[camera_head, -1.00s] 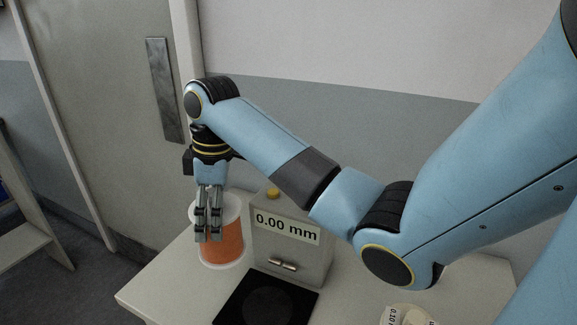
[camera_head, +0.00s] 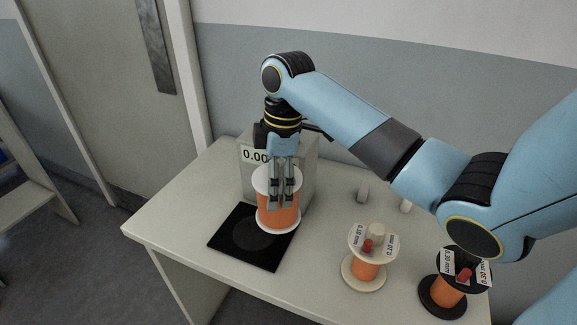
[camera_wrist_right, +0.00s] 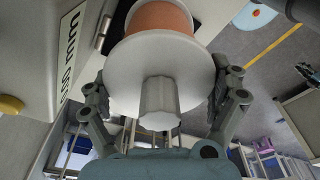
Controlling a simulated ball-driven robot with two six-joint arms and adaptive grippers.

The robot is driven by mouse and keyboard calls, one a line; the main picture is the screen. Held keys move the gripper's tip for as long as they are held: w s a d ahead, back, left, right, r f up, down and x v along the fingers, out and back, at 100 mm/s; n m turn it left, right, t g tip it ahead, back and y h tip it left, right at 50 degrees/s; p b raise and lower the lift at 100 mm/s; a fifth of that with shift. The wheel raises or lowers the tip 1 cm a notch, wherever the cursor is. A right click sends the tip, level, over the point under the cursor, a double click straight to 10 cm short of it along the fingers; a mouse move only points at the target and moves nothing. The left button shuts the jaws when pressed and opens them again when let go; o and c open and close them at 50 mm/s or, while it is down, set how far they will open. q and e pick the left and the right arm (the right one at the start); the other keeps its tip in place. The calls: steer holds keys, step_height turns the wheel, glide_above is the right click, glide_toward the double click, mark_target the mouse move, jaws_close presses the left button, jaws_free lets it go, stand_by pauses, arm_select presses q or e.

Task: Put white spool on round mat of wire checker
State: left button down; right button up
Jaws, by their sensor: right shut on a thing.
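The white spool (camera_head: 279,212), wound with orange wire, is held upright by my right gripper (camera_head: 281,203). Its white hub and flange fill the middle of the right wrist view (camera_wrist_right: 160,60), with a finger at each side. In the head view it overlaps the right part of the wire checker's black plate (camera_head: 222,242), which bears a dark round mat (camera_head: 247,238). I cannot tell the exact gap beneath the spool. The grey wire checker (camera_head: 308,165) stands behind, its display partly hidden by my gripper.
A cream spool (camera_head: 367,268) and a black spool (camera_head: 446,294), both with orange wire and labels, stand to the right on the table (camera_head: 190,215). The table's left end is clear.

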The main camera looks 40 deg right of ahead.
steer(key=w+a+f, duration=0.3)
steer(key=w+f, duration=0.2)
steer(key=f, duration=0.2)
steer(key=shift+w+f, duration=0.35)
steer(key=shift+w, duration=0.05)
steer(key=o, duration=1.3)
steer(key=shift+s+f, duration=0.1)
steer(key=shift+f, duration=0.1)
steer(key=shift+o, duration=0.3)
step_height(320, 180, up, 12)
steer(key=d, duration=0.1)
steer(key=shift+s+d, duration=0.15)
steer(key=shift+s, duration=0.3)
